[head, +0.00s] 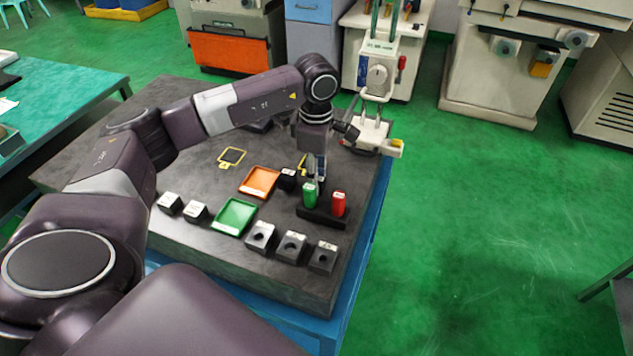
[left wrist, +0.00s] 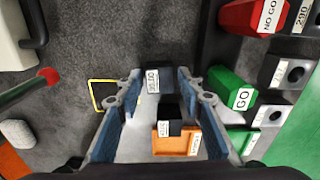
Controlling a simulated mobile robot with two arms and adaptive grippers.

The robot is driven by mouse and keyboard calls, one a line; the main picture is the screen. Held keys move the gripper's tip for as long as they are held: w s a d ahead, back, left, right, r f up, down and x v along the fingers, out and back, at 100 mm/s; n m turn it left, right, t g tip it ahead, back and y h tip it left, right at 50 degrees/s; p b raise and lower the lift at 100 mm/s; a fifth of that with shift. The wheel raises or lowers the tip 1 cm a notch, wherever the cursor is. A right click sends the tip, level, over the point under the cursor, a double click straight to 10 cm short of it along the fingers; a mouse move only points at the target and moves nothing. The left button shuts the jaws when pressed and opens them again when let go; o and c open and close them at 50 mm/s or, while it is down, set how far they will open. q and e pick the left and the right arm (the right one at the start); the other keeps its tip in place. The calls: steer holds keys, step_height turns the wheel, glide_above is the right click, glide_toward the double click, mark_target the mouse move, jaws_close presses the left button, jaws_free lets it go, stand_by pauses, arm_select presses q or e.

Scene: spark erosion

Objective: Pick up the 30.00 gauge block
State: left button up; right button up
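My left gripper (head: 316,177) points down over the dark table, between the orange tray and the plug gauge stand. In the left wrist view the gripper (left wrist: 159,73) is open, with one finger on each side of a dark block (left wrist: 159,78). This block has a white sideways label that looks like 30.00; I cannot read it surely. A second black labelled block (left wrist: 170,110) is nearer the orange tray; it also shows in the head view (head: 287,179). The gripper hides most of the first block in the head view. My right gripper is not in view.
Green (head: 310,195) and red (head: 338,203) plug gauge handles stand close beside the gripper. An orange tray (head: 259,182), a green tray (head: 235,217) and several grey holed blocks (head: 292,246) lie around. A white stand (head: 367,138) is behind, with a yellow outline (head: 232,156) to the left.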

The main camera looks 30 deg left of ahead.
arm_select(q)
jaws_close()
stand_by(0.3)
